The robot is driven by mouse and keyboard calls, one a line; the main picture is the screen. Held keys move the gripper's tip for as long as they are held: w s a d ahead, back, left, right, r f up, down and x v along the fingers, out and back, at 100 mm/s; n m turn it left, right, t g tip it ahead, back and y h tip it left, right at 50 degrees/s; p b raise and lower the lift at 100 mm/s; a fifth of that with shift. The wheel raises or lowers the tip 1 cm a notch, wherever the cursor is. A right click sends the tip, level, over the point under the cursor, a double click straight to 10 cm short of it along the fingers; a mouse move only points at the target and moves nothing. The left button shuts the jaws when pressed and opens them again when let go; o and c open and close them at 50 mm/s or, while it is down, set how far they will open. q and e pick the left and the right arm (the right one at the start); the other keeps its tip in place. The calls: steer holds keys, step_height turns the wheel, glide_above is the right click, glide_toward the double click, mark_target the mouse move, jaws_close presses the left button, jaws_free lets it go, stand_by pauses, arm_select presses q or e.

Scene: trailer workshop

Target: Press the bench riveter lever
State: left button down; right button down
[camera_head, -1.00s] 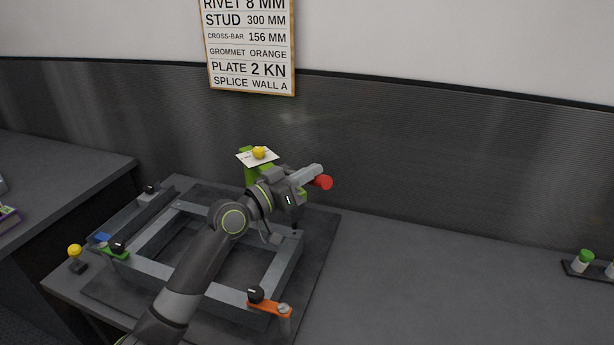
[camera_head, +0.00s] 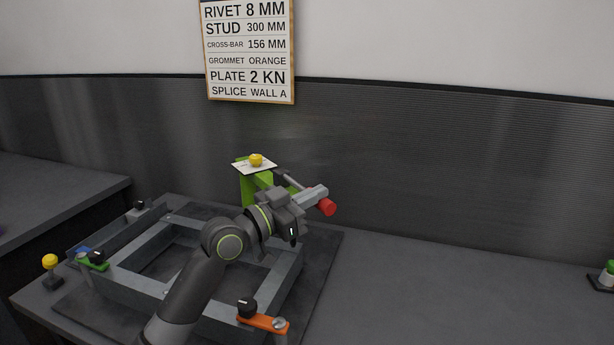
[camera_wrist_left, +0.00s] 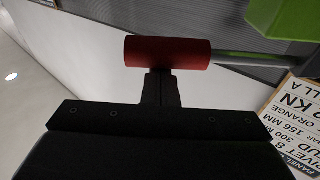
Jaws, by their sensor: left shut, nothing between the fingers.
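The green bench riveter (camera_head: 249,187) stands at the back of the bench, partly hidden by my left arm. Its grey lever rod (camera_head: 289,179) slopes down to the right and ends in a red handle (camera_head: 327,207). My left gripper (camera_head: 318,192) is shut and empty, right at the handle, in the head view. In the left wrist view the shut fingertips (camera_wrist_left: 160,74) meet the edge of the red handle (camera_wrist_left: 167,52) from outside, not around it. Contact is likely but not certain. The rod (camera_wrist_left: 245,59) and green body (camera_wrist_left: 283,18) show there too. My right gripper is not in view.
A grey frame (camera_head: 135,281) lies under my left arm, with an orange clamp piece (camera_head: 262,322) and a green one (camera_head: 93,262). A yellow knob (camera_head: 50,261) stands at left. A card (camera_head: 240,166) with a yellow button (camera_head: 256,160) tops the riveter.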

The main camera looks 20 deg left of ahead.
arm_select(q)
steer(key=shift+f, duration=0.4)
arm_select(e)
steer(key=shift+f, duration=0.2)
